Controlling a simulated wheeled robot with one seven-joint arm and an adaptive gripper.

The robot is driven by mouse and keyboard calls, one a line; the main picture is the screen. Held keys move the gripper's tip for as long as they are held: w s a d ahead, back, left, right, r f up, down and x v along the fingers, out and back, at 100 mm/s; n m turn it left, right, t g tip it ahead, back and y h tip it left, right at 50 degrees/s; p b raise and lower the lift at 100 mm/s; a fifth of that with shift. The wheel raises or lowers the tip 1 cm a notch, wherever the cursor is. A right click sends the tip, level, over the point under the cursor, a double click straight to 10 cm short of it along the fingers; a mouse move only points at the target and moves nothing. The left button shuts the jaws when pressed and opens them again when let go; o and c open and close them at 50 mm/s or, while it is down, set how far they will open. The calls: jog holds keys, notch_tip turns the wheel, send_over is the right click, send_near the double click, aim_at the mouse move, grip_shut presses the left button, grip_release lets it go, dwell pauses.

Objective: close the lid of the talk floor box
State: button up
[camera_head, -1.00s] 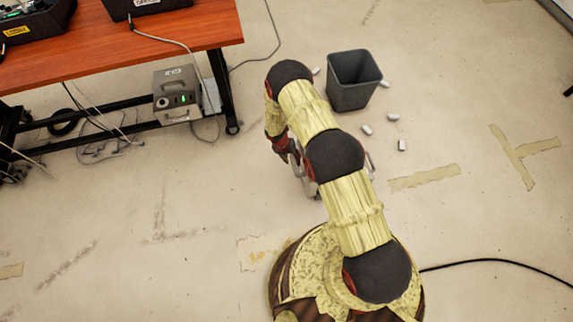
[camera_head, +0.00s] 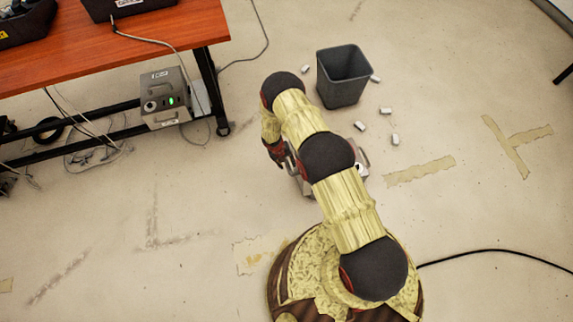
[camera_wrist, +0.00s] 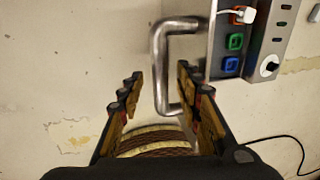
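In the wrist view the floor box (camera_wrist: 230,70) is a grey metal box at the upper right, with red, green and blue framed sockets. A white plug (camera_wrist: 243,14) sits at the red one. A grey panel (camera_wrist: 266,45) with dark slots and a round knob lies along its right side; I cannot tell whether this is the lid. A bent metal bar handle (camera_wrist: 159,70) sticks out to the left of the box. My gripper (camera_wrist: 159,82) is open, with the handle between its fingers and no clear grip on it. In the head view my arm hides most of the box (camera_head: 362,160).
A dark waste bin (camera_head: 343,78) stands behind my arm, with several small white pieces (camera_head: 360,126) on the floor. A wooden table (camera_head: 140,40) and a grey unit (camera_head: 165,100) with cables are at the left. A black cable (camera_head: 495,250) runs right. Floor at lower left is clear.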

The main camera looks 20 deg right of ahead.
jog(key=shift+c, duration=0.9)
jog(key=shift+f, duration=0.1)
grip_shut()
